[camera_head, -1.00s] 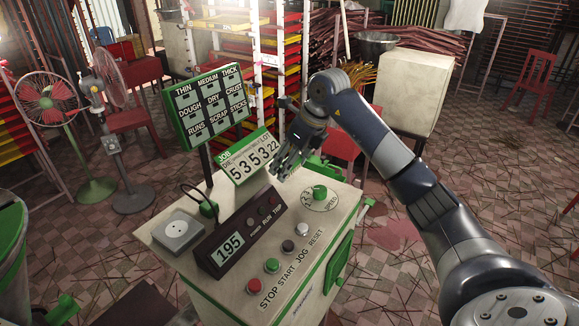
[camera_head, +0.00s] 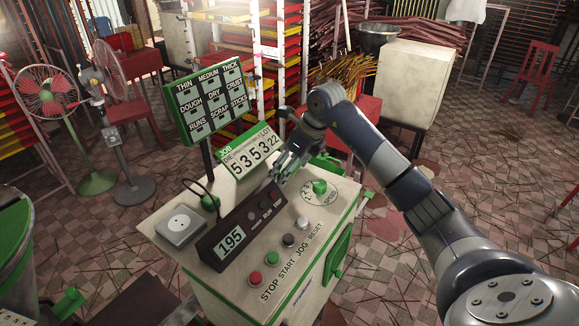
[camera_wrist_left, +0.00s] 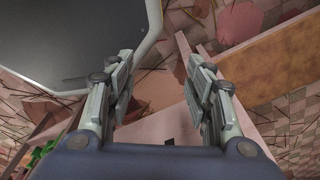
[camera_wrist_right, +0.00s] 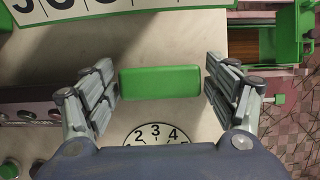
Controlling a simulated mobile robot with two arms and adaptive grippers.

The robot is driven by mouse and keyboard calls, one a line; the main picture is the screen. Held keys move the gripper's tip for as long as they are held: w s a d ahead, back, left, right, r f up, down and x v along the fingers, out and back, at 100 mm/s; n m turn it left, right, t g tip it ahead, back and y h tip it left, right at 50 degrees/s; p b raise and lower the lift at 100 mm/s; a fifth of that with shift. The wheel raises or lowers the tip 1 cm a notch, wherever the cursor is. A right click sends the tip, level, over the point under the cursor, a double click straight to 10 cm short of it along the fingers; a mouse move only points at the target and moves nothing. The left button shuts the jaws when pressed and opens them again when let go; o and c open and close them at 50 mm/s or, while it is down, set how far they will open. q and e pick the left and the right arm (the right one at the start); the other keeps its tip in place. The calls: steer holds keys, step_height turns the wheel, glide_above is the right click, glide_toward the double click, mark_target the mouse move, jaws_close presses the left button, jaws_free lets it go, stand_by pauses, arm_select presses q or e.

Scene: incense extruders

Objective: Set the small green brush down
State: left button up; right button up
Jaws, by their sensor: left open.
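In the right wrist view a small green block-shaped piece (camera_wrist_right: 160,82), seemingly the brush, spans the gap between my right fingertips. Its ends meet both fingers; no bristles show. My right gripper (camera_wrist_right: 161,84) is shut on it, above the pale console top. In the head view my right gripper (camera_head: 283,172) is low over the console (camera_head: 328,228), between the JOB sign (camera_head: 252,150) and the speed dial; the brush is hard to make out there. My left gripper (camera_wrist_left: 158,88) is open and empty in the left wrist view, over pinkish surfaces and floor.
The green speed knob (camera_head: 319,187), push buttons (camera_head: 287,240), dark display box (camera_head: 237,236) and white socket box (camera_head: 180,228) occupy the console top. A green-framed board (camera_head: 210,95) stands behind. Fans (camera_head: 118,150) stand left. Bare console shows around the speed dial.

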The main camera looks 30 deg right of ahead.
stand_by(0.3)
steer(key=shift+r, duration=0.25)
steer(key=b+v, duration=0.2)
steer(key=v, duration=1)
